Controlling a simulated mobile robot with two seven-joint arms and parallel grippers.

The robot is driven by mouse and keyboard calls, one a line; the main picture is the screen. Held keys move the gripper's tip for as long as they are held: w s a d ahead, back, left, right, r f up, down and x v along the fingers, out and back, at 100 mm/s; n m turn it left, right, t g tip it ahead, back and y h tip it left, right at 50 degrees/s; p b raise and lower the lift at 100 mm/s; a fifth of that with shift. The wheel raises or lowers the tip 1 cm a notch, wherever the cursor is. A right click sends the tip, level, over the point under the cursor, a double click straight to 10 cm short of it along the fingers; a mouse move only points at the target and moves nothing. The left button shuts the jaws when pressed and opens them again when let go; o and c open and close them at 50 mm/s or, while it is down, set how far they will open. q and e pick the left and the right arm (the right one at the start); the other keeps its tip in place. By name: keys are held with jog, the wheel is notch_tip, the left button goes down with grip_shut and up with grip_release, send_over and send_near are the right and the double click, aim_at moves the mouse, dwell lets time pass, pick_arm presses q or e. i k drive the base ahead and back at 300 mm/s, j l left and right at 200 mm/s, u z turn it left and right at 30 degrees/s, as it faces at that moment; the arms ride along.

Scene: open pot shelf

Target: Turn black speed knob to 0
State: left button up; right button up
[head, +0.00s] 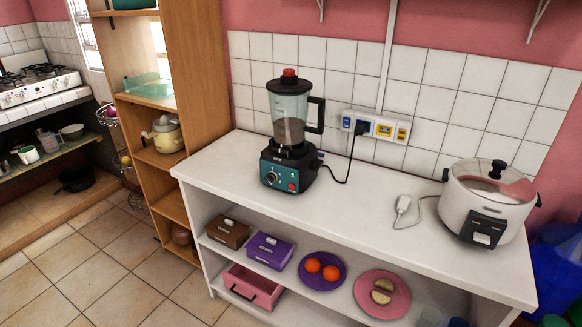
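A blender (289,133) stands upright on the white counter near its back left part. It has a dark base (290,170), a clear jar with a black handle, and a black lid with a red cap. A round speed knob (271,177) sits on the left of the base's front face, and a red button is to its right. The knob is too small to read its setting or its marks. The blender's cord runs right to a dark plug in the wall socket strip (375,128). Neither of my grippers is in view.
The white counter (350,215) is clear in front of the blender. Boxes and two plates fill the shelf below. A wooden shelf (200,80) rises at left.

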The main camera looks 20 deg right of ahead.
aim_at(271, 177)
jog(key=i+j+z, duration=0.15)
jog(key=i+j, duration=0.15)
jog(key=i+j+z, duration=0.1)
jog(key=i+j, duration=0.15)
jog(key=j, duration=0.2)
jog(key=i+j+z, duration=0.15)
jog(key=j, duration=0.3)
jog(key=i, duration=0.1)
